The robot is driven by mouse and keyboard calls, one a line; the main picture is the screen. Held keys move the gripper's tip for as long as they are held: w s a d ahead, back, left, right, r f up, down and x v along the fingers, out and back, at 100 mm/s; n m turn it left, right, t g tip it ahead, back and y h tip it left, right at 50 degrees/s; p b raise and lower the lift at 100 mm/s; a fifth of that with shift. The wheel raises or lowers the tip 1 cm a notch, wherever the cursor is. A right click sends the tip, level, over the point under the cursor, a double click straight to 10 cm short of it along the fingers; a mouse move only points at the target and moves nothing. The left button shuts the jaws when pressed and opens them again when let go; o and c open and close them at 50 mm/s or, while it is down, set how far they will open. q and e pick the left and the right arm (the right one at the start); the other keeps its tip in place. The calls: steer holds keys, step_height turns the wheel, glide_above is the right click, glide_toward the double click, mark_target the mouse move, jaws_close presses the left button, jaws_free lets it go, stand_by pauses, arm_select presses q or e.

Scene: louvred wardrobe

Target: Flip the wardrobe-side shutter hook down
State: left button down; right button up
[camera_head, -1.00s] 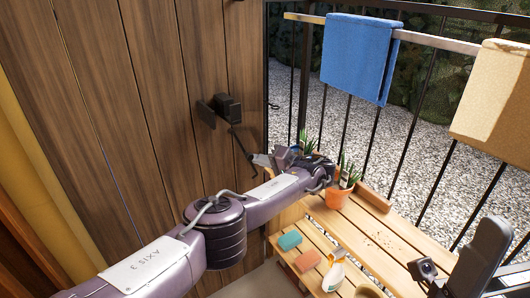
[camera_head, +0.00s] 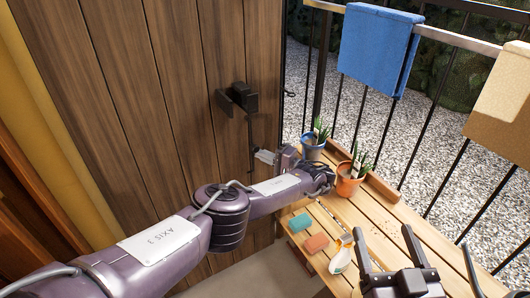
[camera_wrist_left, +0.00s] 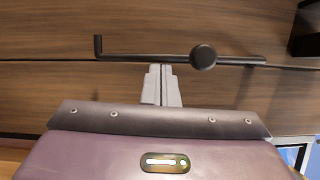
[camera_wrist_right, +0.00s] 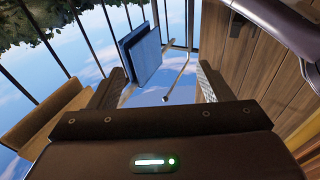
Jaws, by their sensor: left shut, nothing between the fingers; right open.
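The shutter hook shows in the left wrist view as a thin black rod (camera_wrist_left: 150,57) with a round pivot knob and a bent tip at its left end. In the head view its rod (camera_head: 250,133) runs downward from near a black block on the wooden panel. My left gripper (camera_head: 258,155) is shut and empty beside the rod's lower part. In the left wrist view its fingertips (camera_wrist_left: 162,68) are just below the rod; I cannot tell whether they touch. My right gripper (camera_head: 436,238) is open and empty over the bench, and its fingers show in its wrist view (camera_wrist_right: 158,85).
The black block (camera_head: 238,97) sticks out from the panel (camera_head: 150,80). A slatted bench (camera_head: 385,225) holds potted plants (camera_head: 349,184), a sponge (camera_head: 300,223) and a bottle (camera_head: 340,260). A railing with a blue towel (camera_head: 375,50) stands behind.

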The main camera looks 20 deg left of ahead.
steer(key=shift+f, duration=0.4)
steer(key=shift+w+f, duration=0.15)
steer(key=shift+w, duration=0.1)
arm_select(q)
steer(key=s+d+b, duration=0.1)
steer(key=d+b, duration=0.1)
steer(key=d, duration=0.5)
steer(key=shift+d+f, duration=0.15)
steer(key=shift+d, duration=0.25)
arm_select(e)
steer(key=s+d+r+t+y, duration=0.1)
steer(key=s+r+t, duration=0.1)
steer(key=r, duration=0.5)
steer(key=s+d+r+t+y, duration=0.1)
steer(key=s+r+t+y, duration=0.1)
steer(key=r+t, duration=0.3)
step_height(320, 180, up, 3)
steer(key=shift+s+d+t+y, duration=0.3)
steer(key=shift+s+d, duration=0.1)
steer(key=shift+s, duration=0.25)
arm_select(q)
steer(key=shift+s, duration=0.1)
